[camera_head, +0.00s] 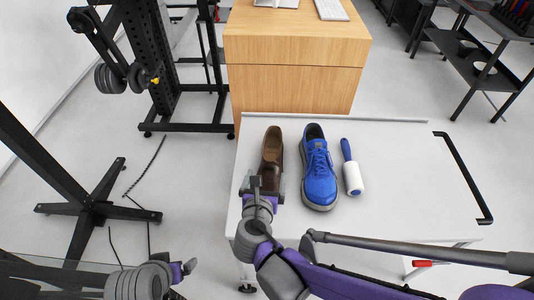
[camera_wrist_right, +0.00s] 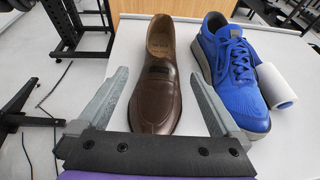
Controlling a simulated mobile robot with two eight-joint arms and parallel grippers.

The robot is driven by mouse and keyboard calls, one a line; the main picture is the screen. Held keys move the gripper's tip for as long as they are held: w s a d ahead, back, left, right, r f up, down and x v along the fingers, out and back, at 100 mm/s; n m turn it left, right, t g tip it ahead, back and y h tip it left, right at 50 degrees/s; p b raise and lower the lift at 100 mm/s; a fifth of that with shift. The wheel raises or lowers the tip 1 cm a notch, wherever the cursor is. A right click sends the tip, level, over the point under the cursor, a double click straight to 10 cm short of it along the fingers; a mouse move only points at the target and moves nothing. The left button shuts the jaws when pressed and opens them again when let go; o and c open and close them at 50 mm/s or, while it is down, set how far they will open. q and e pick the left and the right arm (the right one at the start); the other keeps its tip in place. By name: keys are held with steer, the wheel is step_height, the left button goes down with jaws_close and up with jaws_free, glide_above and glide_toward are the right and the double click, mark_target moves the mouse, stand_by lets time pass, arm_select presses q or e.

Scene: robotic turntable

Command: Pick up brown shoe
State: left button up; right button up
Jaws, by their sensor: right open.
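The brown shoe (camera_head: 272,151) is a leather loafer lying on the white table, toe toward me, left of a blue shoe. My right gripper (camera_head: 263,182) is at the shoe's toe end in the head view. In the right wrist view the brown shoe (camera_wrist_right: 157,88) lies between the two open fingers of the right gripper (camera_wrist_right: 160,90); I cannot tell whether they touch it. My left gripper (camera_head: 183,270) is at the lower left, away from the table; its jaws do not show clearly.
The blue shoe (camera_head: 318,168) stands close to the right, also in the wrist view (camera_wrist_right: 233,70). A lint roller (camera_head: 351,170) lies beside it. The white table (camera_head: 400,165) is bare farther right. A wooden desk (camera_head: 296,70) stands behind. Black gym racks (camera_head: 155,60) are at left.

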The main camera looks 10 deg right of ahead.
mark_target(268, 175)
steer(key=x, duration=1)
steer(key=shift+w+d+r, duration=0.15)
steer(key=shift+w, duration=0.25)
jaws_close()
steer(key=shift+r, duration=0.1)
